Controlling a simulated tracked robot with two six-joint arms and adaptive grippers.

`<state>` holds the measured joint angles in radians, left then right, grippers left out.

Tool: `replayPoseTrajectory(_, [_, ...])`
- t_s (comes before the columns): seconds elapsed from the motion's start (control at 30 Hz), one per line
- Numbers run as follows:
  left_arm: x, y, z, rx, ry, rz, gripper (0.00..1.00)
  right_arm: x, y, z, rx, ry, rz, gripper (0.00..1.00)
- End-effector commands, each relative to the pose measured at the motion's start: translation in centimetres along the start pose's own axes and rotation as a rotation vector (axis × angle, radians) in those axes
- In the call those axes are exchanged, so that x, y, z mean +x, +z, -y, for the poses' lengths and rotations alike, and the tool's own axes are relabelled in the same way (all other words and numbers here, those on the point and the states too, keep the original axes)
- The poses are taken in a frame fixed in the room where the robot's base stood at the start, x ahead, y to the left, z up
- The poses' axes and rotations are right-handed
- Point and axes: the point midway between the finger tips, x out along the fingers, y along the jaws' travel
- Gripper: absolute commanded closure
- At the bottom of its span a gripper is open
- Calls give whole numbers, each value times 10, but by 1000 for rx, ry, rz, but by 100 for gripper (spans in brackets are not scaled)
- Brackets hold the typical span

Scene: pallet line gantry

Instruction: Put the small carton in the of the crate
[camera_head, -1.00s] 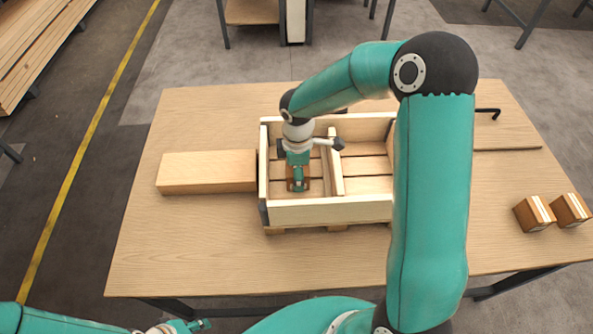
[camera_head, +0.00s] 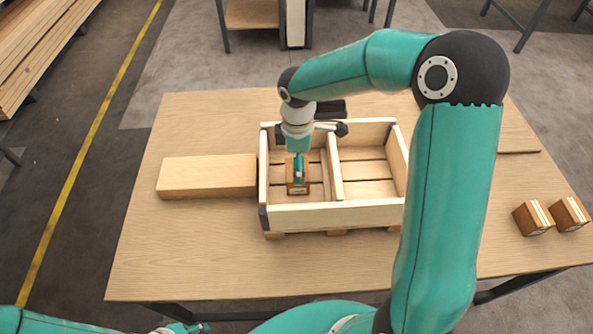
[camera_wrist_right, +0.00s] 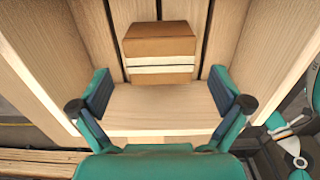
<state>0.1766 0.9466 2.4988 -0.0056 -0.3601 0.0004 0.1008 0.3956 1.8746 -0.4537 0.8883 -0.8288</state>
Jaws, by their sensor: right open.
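The wooden crate (camera_head: 330,215) stands on the table with a divider between a left and a right compartment. In the right wrist view the carton (camera_wrist_right: 160,50) rests on the crate's slats, beyond the fingertips. My right gripper (camera_head: 299,168) is above the left compartment, and the wrist view shows its fingers (camera_wrist_right: 160,95) spread apart with nothing between them. My left gripper (camera_head: 190,328) is at the bottom edge, mostly cut off.
A long wooden block (camera_head: 207,177) lies left of the crate. Two more small cartons (camera_head: 533,217) (camera_head: 570,213) stand at the table's right side. A flat board (camera_head: 517,135) lies at the back right. The table's (camera_head: 180,250) front left is clear.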

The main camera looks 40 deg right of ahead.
Motion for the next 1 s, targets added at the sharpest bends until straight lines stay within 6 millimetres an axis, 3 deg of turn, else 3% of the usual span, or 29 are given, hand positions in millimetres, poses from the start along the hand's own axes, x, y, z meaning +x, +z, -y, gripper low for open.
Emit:
replayPoseTrajectory(0.1, [-2,0,-1,0,0,0,59,-26,-1,-1,0,5,-2,0])
replayPoseTrajectory(0.33, [-4,0,-1,0,0,0,59,-54,-1,0,-1,2,0,0])
replayPoseTrajectory(1.0, [-4,0,-1,0,0,0,59,-58,-1,0,-1,-1,1,0])
